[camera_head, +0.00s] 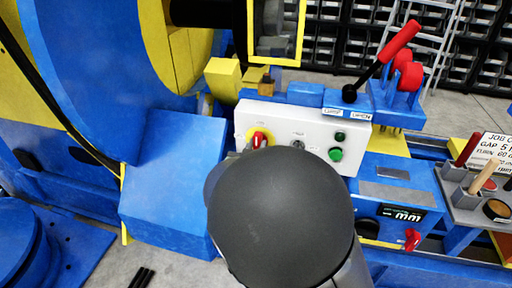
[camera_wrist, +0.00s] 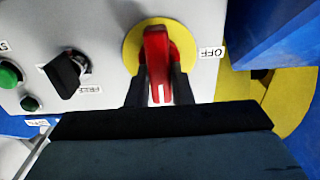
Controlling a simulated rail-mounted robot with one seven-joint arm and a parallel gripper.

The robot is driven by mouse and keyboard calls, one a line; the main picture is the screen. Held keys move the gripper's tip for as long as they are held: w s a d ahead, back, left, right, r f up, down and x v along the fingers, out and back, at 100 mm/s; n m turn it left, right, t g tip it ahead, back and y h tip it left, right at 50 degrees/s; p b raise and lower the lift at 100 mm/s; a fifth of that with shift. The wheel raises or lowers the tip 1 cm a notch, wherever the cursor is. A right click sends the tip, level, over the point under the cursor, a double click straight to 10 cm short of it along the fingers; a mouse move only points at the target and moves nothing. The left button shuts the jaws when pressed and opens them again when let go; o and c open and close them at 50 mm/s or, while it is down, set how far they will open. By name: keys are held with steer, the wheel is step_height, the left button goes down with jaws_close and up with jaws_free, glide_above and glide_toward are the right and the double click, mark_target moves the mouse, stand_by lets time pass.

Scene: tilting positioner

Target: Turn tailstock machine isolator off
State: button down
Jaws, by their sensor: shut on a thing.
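The isolator is a red rotary handle on a round yellow plate, on a white control panel (camera_head: 318,127). In the wrist view the red handle (camera_wrist: 157,62) stands upright in the picture, with an OFF label (camera_wrist: 211,53) to the right of the yellow plate (camera_wrist: 131,47). My gripper (camera_wrist: 158,84) has a dark finger on each side of the handle and is shut on it. In the head view the red handle (camera_head: 259,139) shows at the panel's left end. My dark rounded arm link hides the lower panel and the gripper there.
A black selector knob (camera_wrist: 66,73) marked FREE and green buttons (camera_wrist: 10,74) sit beside the isolator. A long red-gripped lever (camera_head: 401,41) rises behind the panel. A blue block (camera_head: 175,165) stands to the panel's left. A tool tray (camera_head: 465,214) is at right.

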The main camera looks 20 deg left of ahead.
steer(key=shift+r+n+p, duration=0.1)
steer(key=shift+n+p, duration=0.2)
steer(key=shift+p, duration=0.2)
steer(key=n+p, duration=0.2)
steer(key=p, duration=0.1)
steer(key=shift+a+r+n+p, duration=0.1)
steer(key=shift+r+n+p, duration=0.05)
steer(key=shift+n+p, duration=0.25)
steer(key=n+p, duration=0.5)
steer(key=shift+a, duration=0.15)
steer(key=n+p, duration=0.2)
steer(key=n, duration=0.1)
steer(key=n+p, duration=0.2)
steer(key=shift+a+f, duration=0.1)
steer(key=shift+f, duration=0.2)
steer(key=shift+f+n+p, duration=0.2)
steer(key=shift+n+p, duration=0.5)
steer(key=shift+n, duration=0.4)
steer(key=shift+f+n+p, duration=0.15)
steer(key=shift+n+p, duration=0.55)
steer(key=shift+n, duration=0.4)
steer(key=c, duration=1.3)
jaws_free()
steer(key=shift+s, duration=0.15)
